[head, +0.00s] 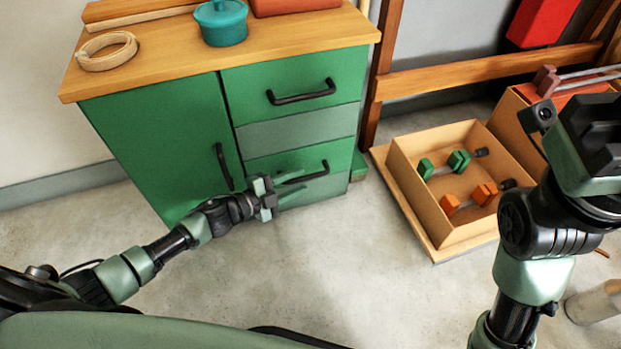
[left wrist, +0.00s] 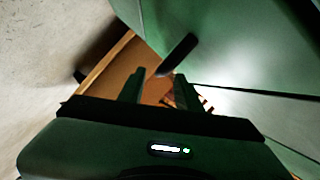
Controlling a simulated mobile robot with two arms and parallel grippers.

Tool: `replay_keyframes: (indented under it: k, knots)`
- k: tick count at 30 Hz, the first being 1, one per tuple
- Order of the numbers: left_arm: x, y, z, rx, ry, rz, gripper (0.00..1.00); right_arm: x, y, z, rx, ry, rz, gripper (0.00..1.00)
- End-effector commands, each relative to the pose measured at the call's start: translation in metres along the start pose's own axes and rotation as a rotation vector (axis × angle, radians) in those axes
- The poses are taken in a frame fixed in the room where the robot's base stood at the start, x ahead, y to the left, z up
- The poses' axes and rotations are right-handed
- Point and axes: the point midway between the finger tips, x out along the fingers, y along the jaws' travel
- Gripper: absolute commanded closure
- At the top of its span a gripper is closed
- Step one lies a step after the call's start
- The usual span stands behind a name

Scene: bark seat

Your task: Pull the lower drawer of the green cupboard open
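The green cupboard (head: 150,140) stands at the upper left under a wooden top. Its lower drawer (head: 335,160) looks flush with the front and carries a black bar handle (head: 318,175). My left gripper (head: 299,183) is open in front of that drawer, its fingers reaching toward the handle. In the left wrist view the dark handle (left wrist: 178,54) lies just beyond and between the two spread fingertips (left wrist: 160,82); I cannot tell whether they touch it. My right arm (head: 535,270) rises at the right, but its fingers do not show.
An upper drawer (head: 300,75) and a door (head: 165,140) are also shut on the cupboard. An open wooden box (head: 408,160) with green and orange clamps stands on the floor to the right. The concrete floor before the cupboard (head: 340,245) is clear.

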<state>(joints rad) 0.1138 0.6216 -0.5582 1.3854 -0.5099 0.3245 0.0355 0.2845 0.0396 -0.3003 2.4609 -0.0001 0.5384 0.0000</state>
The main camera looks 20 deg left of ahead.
Motion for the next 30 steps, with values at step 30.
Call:
replay_keyframes:
  k: [30]
  knots:
    - [0.044, 0.001, 0.000, -0.001, -0.001, 0.000, 1.00, 0.010, -0.005, -0.013, -0.008, 0.061, -0.025, 0.64]
